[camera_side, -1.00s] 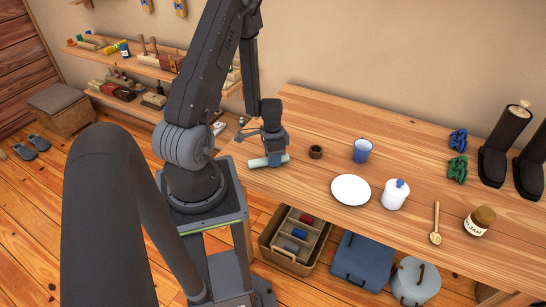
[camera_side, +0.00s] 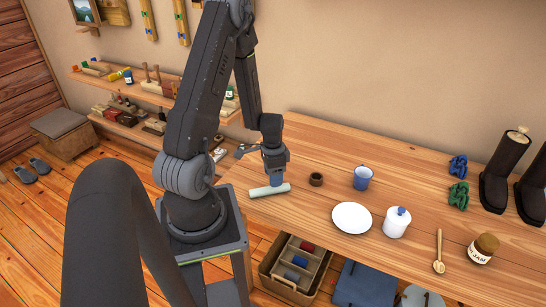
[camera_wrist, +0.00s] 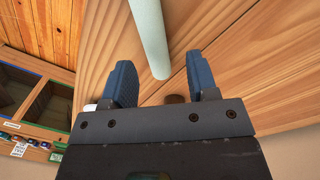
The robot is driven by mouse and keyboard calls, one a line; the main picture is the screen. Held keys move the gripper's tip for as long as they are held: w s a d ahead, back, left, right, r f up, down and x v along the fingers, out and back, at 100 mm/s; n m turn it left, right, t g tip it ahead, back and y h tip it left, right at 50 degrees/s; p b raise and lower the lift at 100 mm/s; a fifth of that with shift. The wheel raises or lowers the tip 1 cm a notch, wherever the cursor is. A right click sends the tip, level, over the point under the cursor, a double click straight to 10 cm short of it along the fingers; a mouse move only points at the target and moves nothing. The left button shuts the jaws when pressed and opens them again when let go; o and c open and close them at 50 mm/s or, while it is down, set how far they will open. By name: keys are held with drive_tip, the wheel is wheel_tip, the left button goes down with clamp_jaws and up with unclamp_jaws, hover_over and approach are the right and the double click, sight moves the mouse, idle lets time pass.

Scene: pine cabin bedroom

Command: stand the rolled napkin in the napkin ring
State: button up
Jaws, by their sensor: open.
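The rolled napkin (camera_side: 262,191) is a pale green cylinder lying on its side at the left end of the table. In the wrist view the napkin (camera_wrist: 149,38) runs down from the top edge, and its near end shows between my spread fingers. My gripper (camera_side: 275,180) is open and empty, pointing down just above the napkin; its fingers also show in the wrist view (camera_wrist: 158,62). The napkin ring (camera_side: 316,179) is a small dark brown ring on the table, right of the napkin. A brown patch (camera_wrist: 176,99) behind my gripper body may be the ring, mostly hidden.
Right of the ring stand a blue cup (camera_side: 362,179), a white plate (camera_side: 352,217) and a white lidded pot (camera_side: 396,224). A wooden spoon (camera_side: 438,254), a jam jar (camera_side: 482,250) and dark boots (camera_side: 505,175) are farther right. The wall rises behind the table.

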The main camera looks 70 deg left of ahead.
wheel_tip(320, 180, up, 8)
drive_tip(key=w+d+r+t+y, duration=0.2)
drive_tip(key=w+d+r, duration=0.2)
drive_tip(key=d+r, duration=0.6)
drive_tip(key=s+d+r+t+h, duration=0.1)
drive_tip(key=s+d+r+t, duration=0.2)
drive_tip(key=d+r, duration=0.9)
drive_tip(key=s+d, duration=0.1)
drive_tip(key=s, duration=0.2)
drive_tip(key=shift+s+d+t, duration=0.2)
drive_tip(key=shift+s+t, duration=0.2)
drive_tip(key=shift+r, duration=0.1)
drive_tip(key=shift+o, duration=0.4)
